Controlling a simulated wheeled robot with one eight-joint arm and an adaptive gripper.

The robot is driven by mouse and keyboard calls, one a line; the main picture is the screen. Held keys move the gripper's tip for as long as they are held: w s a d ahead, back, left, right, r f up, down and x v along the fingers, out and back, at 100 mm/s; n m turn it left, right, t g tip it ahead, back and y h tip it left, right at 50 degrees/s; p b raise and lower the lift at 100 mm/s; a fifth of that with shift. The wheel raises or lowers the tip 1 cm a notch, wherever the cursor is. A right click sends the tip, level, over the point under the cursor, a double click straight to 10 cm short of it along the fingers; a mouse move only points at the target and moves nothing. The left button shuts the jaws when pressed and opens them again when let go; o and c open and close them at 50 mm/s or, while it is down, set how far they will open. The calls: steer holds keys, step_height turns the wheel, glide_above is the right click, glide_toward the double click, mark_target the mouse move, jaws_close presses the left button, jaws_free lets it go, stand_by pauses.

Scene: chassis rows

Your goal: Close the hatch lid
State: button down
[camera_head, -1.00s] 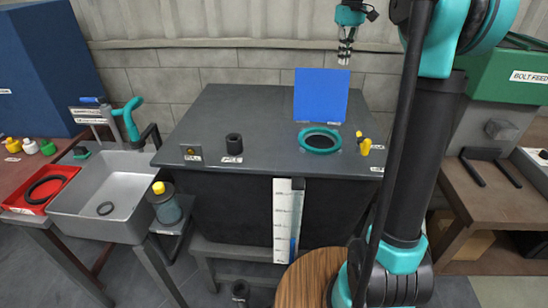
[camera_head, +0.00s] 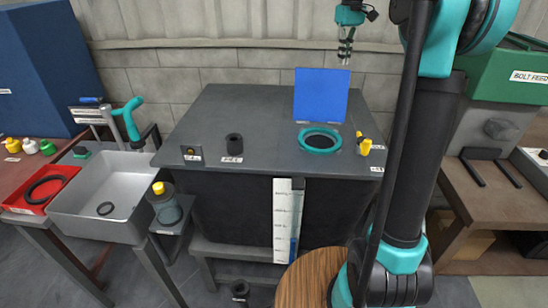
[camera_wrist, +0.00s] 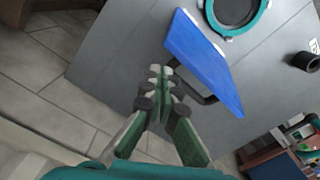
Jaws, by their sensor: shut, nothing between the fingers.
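The blue hatch lid (camera_head: 321,95) stands open and upright on the grey tank top, behind the teal-rimmed round opening (camera_head: 320,140). In the wrist view the lid (camera_wrist: 203,62) shows edge-on with a dark bent bar (camera_wrist: 190,83) at its back, and the teal ring (camera_wrist: 240,30) lies beyond it. My gripper (camera_head: 345,58) is shut and empty, above and behind the lid's top right corner. In the wrist view its fingertips (camera_wrist: 160,75) point toward the lid's back side near the bar; whether they touch it I cannot tell.
The grey tank top (camera_head: 255,115) also bears a black cylinder (camera_head: 233,144), a small knob box (camera_head: 192,154) and a yellow valve (camera_head: 365,146) right of the opening. A sink (camera_head: 105,190) stands at left. A wall (camera_head: 190,80) rises behind the tank.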

steer(key=shift+f, duration=3.2)
steer(key=shift+s, duration=0.15)
steer(key=shift+s, duration=5.45)
step_height(320, 180, up, 8)
steer(key=shift+f, duration=0.15)
steer(key=shift+s, duration=0.2)
